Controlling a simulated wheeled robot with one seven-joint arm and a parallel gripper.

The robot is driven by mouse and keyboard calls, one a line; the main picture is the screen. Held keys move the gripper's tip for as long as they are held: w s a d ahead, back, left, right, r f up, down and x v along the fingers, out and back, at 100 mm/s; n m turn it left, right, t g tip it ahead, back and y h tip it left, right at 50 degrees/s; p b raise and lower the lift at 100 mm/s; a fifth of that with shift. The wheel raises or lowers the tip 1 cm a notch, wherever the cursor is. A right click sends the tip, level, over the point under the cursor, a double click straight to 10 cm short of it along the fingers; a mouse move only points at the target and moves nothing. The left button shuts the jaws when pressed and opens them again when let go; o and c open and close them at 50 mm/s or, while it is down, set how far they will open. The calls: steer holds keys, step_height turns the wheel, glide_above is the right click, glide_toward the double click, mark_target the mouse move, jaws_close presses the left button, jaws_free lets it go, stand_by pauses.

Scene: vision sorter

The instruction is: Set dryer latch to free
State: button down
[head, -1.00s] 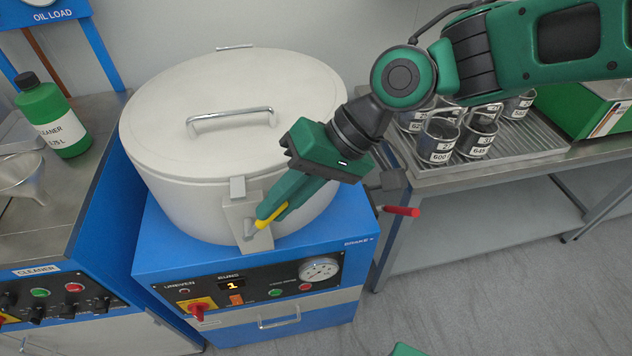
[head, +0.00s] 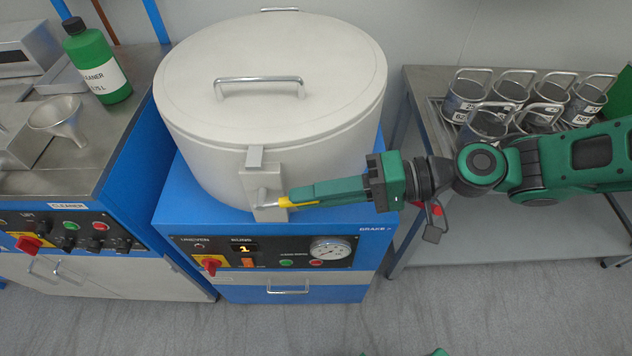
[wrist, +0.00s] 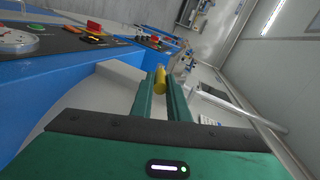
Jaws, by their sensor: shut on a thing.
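The dryer is a round cream drum (head: 210,160) with a lid (head: 270,65) on a blue base (head: 185,215). Its latch plate (head: 264,180) is on the drum's front, below a small tab at the lid's edge. My gripper (head: 284,203) reaches in from the right and is shut on the yellow latch handle (head: 287,204), which lies nearly level, pointing right from the plate. In the wrist view the yellow handle (wrist: 160,80) sits between my two green fingers. The fingers hide part of the handle.
The control panel (head: 270,252) with knobs, a gauge and a lit "1" is below the latch. A bench with a green bottle (head: 97,62) and a funnel (head: 58,118) stands left. Metal cups (head: 465,95) stand on a rack at right, behind my arm.

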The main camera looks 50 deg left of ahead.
steer(key=shift+d+f+g+y, duration=0.3)
steer(key=shift+f+g+y, duration=0.1)
steer(key=shift+f+g, duration=0.3)
steer(key=shift+w+f, duration=0.1)
steer(key=c, duration=1.7)
jaws_free()
steer(key=shift+w+r, duration=0.2)
steer(key=v, duration=1)
steer(key=shift+w+d+f, duration=0.15)
steer(key=shift+d, duration=0.15)
